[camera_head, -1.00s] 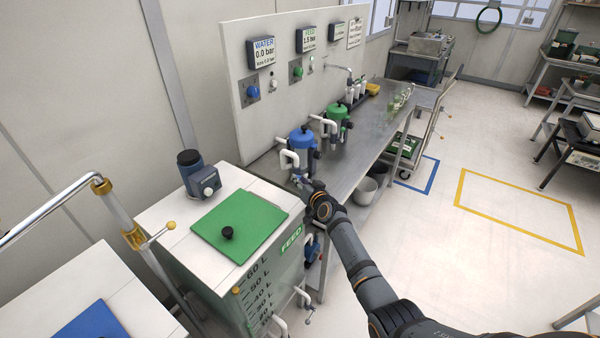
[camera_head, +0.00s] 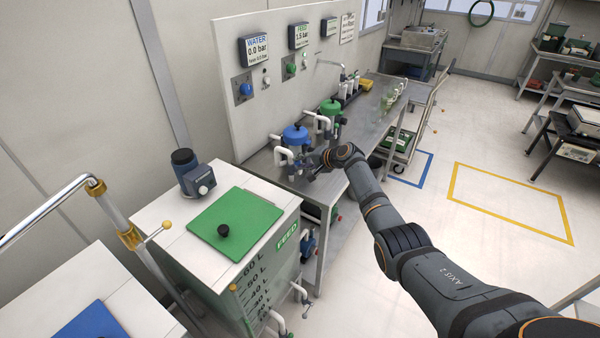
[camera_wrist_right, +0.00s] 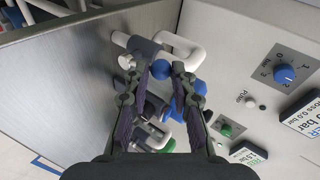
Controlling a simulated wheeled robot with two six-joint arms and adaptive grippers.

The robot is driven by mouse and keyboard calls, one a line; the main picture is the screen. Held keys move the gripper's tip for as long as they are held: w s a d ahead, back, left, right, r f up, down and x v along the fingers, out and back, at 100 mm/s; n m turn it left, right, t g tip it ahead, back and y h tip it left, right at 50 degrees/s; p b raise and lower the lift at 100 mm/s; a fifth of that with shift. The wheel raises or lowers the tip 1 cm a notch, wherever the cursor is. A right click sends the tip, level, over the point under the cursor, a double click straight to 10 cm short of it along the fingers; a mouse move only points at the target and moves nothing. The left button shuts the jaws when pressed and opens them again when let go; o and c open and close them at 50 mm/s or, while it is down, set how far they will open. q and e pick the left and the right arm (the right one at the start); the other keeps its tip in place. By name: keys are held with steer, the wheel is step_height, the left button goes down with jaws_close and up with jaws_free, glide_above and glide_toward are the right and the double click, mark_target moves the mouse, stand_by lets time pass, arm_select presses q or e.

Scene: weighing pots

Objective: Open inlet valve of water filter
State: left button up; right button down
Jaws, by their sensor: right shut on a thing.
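The water filter with its blue lid (camera_head: 295,134) stands on the steel bench, its white pipe (camera_head: 283,157) on the near left side. My right gripper (camera_head: 306,165) reaches in from the right, low against the near side of the filter. In the right wrist view the gripper (camera_wrist_right: 162,70) has its two dark fingers closed around a small round blue knob (camera_wrist_right: 161,68), close to the white inlet pipe (camera_wrist_right: 185,45). The fingers hide part of the valve. The head view is too small to tell the valve's angle. My left gripper is out of view.
A green-lidded filter (camera_head: 331,107) stands just behind. The wall panel carries a blue WATER dial (camera_head: 245,90) and a display reading 0.0 bar (camera_head: 254,47). The FEED tank (camera_head: 235,222) stands at the near left. Open floor (camera_head: 410,220) lies to the right.

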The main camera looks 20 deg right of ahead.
steer(key=shift+w+d+f+m+g+y+b, duration=0.2)
steer(key=shift+w+d+m+g+y+b, duration=0.4)
steer(key=shift+b, duration=2.25)
steer(key=shift+s, duration=0.2)
steer(key=c, duration=1.3)
jaws_free()
steer(key=shift+f, duration=0.1)
steer(key=shift+o, duration=1.3)
steer(key=shift+w, duration=0.15)
steer(key=shift+d, duration=0.1)
steer(key=shift+r, duration=0.25)
